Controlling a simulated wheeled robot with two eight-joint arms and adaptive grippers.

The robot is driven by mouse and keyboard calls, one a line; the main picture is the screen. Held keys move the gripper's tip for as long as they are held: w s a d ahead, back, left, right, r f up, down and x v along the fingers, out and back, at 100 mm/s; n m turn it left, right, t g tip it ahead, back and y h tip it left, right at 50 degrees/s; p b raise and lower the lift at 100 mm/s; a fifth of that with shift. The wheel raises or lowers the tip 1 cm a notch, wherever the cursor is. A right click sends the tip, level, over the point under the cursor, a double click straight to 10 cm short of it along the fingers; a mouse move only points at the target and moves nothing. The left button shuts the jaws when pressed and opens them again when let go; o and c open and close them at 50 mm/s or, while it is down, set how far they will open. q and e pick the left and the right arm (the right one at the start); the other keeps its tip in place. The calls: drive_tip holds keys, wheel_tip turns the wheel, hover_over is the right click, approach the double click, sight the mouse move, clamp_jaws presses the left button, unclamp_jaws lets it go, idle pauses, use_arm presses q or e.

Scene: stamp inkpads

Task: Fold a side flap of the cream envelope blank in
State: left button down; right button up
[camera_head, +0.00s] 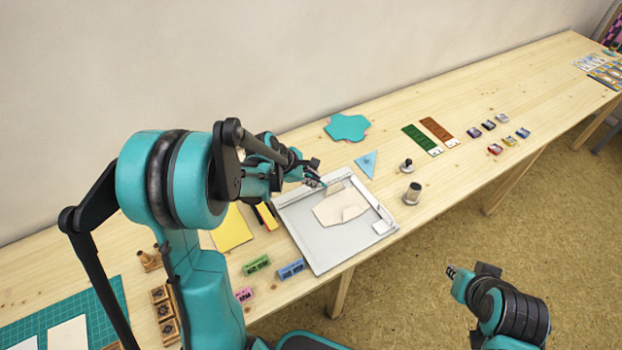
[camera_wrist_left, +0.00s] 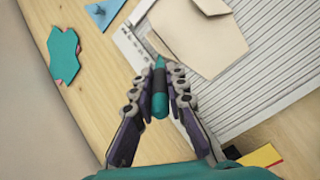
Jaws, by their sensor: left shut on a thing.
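The cream envelope blank (camera_head: 330,209) lies on a white grooved board (camera_head: 326,252). A small paler flap (camera_head: 352,212) shows at its right side. Part of the blank (camera_wrist_left: 190,45) shows at the top of the left wrist view, cut off by the frame. My left gripper (camera_head: 318,181) is at the board's far left edge, beside the blank and apart from it.
A teal blank (camera_head: 347,127) and a blue triangle (camera_head: 367,163) lie behind the board. Two stampers (camera_head: 412,193) stand right of it. Green and blue blocks (camera_head: 291,269) and yellow paper (camera_head: 232,230) lie left. The table's front edge is close to the board.

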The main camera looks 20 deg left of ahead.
use_arm(q)
drive_tip(key=s+d, duration=0.1)
drive_tip(key=s+d+b, duration=0.1)
drive_tip(key=shift+d+f, duration=0.15)
drive_tip(key=shift+d, duration=0.15)
idle(0.3)
drive_tip(key=shift+f, duration=0.1)
drive_tip(key=shift+s+f+b, duration=0.1)
drive_tip(key=shift+f+b, duration=0.4)
drive_tip(key=shift+b, duration=0.1)
drive_tip(key=shift+r, duration=0.1)
